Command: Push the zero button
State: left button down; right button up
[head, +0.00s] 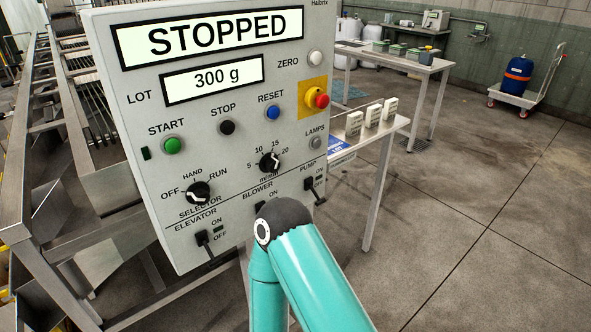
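The white zero button (315,58) is at the upper right of the grey control panel (200,106), just right of the printed word ZERO. The panel's upper display reads STOPPED and its lower display reads LOT 300 g. Neither of my grippers shows in the head view. One of my teal arms stands bent in front of the panel's lower edge, its dark joint covering part of the blower switch (261,207). The zero button is uncovered.
A red emergency stop (320,100) on a yellow plate sits below the zero button. Green start (173,145), black stop (227,127) and blue reset (273,112) buttons are nearby. A bench (383,142) with white blocks stands right. Open floor lies at the right.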

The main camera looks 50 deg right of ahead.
aim_at(316, 57)
jog(key=u, duration=2.15)
jog(key=i, duration=0.1)
jog(key=z, duration=3.6)
jog(key=k, duration=0.55)
jog(key=z, duration=0.15)
jog(key=i, duration=0.6)
jog(key=u, duration=0.1)
